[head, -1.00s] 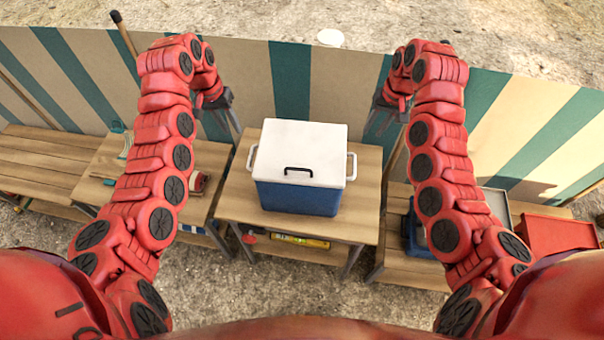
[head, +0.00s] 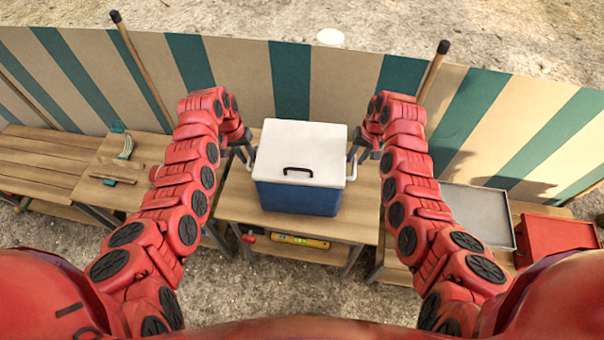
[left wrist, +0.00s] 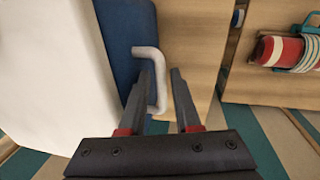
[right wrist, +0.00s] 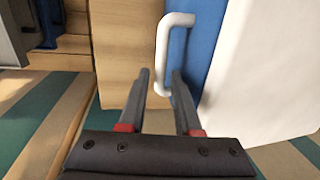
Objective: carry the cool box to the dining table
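The cool box (head: 298,195), blue with a white lid and a black lid handle, stands upright on a wooden table (head: 345,226). My left gripper (head: 246,158) is open at the white handle on its left side; in the left wrist view the handle (left wrist: 160,92) lies between the parted fingers (left wrist: 162,72). My right gripper (head: 357,157) is open at the right side handle; in the right wrist view the handle (right wrist: 162,70) lies between the fingers (right wrist: 161,72). I cannot tell whether the fingers touch the handles. I cannot identify the dining table in these views.
A wooden bench (head: 40,165) and a second table stand at the left. A striped windbreak (head: 340,80) with poles runs behind. A yellow item (head: 300,241) lies under the cool box's table.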

